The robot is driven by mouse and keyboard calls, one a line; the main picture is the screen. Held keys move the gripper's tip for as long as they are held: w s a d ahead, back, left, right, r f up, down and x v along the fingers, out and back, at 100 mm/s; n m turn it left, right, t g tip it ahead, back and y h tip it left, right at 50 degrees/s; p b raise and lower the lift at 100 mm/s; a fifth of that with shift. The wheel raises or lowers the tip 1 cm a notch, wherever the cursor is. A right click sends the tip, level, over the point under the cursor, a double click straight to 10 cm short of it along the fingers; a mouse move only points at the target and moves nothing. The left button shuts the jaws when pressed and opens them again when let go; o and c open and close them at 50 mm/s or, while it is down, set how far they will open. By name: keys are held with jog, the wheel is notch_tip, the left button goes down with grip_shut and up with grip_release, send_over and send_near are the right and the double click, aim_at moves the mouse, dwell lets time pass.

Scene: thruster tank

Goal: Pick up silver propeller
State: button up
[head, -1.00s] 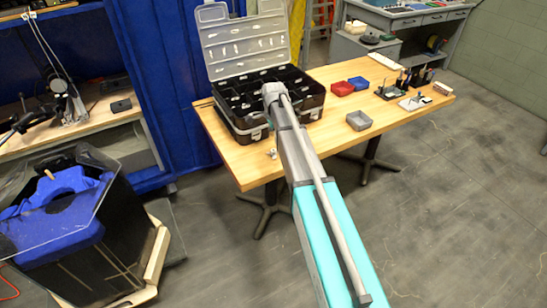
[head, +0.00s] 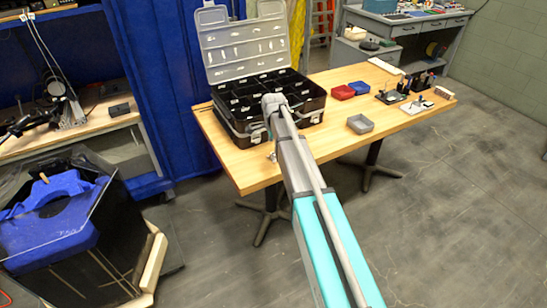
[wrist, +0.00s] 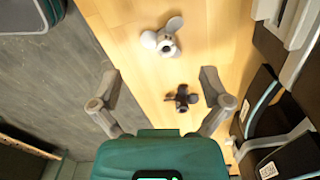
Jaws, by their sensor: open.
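The silver propeller (wrist: 163,38) lies on the wooden tabletop in the upper middle of the wrist view, ahead of my fingertips. A small silver shape, likely this propeller (head: 272,156), shows near the table's front edge in the head view. A dark propeller (wrist: 181,97) lies closer, below the silver one in the wrist view. My gripper (wrist: 160,72) is open and empty, its two fingers spread to either side above the table.
The black toolbox (head: 240,125) with open lid stands just right of the propellers in the wrist view. The table edge (wrist: 105,55) and floor are on the left there. Red (head: 343,92), blue (head: 359,86) and grey (head: 360,124) bins sit further right on the table.

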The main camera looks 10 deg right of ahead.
aim_at(274, 155)
jog(key=shift+f, duration=0.15)
jog(key=shift+s+f+b, duration=0.1)
jog(key=shift+f+b, duration=2.4)
jog(key=shift+b, duration=0.1)
jog(key=c, duration=1)
